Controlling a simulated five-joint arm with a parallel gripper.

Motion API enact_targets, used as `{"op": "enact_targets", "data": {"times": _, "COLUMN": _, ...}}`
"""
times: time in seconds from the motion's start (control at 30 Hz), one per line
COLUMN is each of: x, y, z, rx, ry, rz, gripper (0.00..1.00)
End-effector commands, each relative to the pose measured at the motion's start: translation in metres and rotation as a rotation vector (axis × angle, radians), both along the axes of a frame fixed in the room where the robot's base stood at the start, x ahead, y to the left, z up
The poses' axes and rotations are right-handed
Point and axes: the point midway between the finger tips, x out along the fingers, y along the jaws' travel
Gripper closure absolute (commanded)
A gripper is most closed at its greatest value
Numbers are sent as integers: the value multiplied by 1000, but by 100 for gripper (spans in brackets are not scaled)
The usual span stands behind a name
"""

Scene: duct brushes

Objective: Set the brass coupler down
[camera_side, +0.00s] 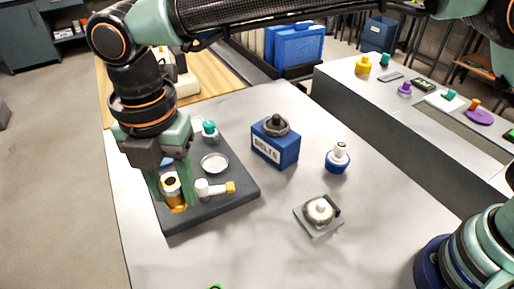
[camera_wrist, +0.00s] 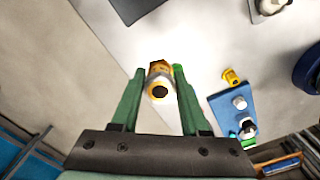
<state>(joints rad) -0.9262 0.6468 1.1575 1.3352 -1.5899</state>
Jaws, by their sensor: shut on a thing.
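The brass coupler (camera_side: 173,191) is a short gold cylinder with a pale upper part and a dark hole in its top. It stands upright between the green fingers of my gripper (camera_side: 177,202), which is shut on it. In the wrist view the coupler (camera_wrist: 160,72) shows between the fingertips of my gripper (camera_wrist: 159,78), its dark opening facing the camera. It is over the left part of a dark grey board (camera_side: 235,205). Whether its underside touches the board I cannot tell. A finger hides part of its side.
A white piece with a yellow end (camera_side: 215,189) lies close right of the gripper. A silver dish (camera_side: 214,162) and a teal knob (camera_side: 209,128) are behind it. A blue BELTS box (camera_side: 275,147), a blue-and-white bottle (camera_side: 337,159) and a round part on a plate (camera_side: 319,213) stand right.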

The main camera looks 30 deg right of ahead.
Motion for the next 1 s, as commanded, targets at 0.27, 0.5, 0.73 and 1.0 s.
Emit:
{"op": "enact_targets", "data": {"times": 0.27, "x": 0, "y": -2, "z": -70, "rx": -6, "ry": 4, "rz": -2, "gripper": 100}}
{"op": "enact_targets", "data": {"times": 0.5, "x": 0, "y": -2, "z": -122, "rx": -4, "ry": 3, "rz": -2, "gripper": 100}}
{"op": "enact_targets", "data": {"times": 0.73, "x": 1, "y": -1, "z": -141, "rx": -2, "ry": 1, "rz": -2, "gripper": 100}}
{"op": "enact_targets", "data": {"times": 1.0, "x": 0, "y": -2, "z": -173, "rx": -4, "ry": 3, "rz": -2, "gripper": 100}}
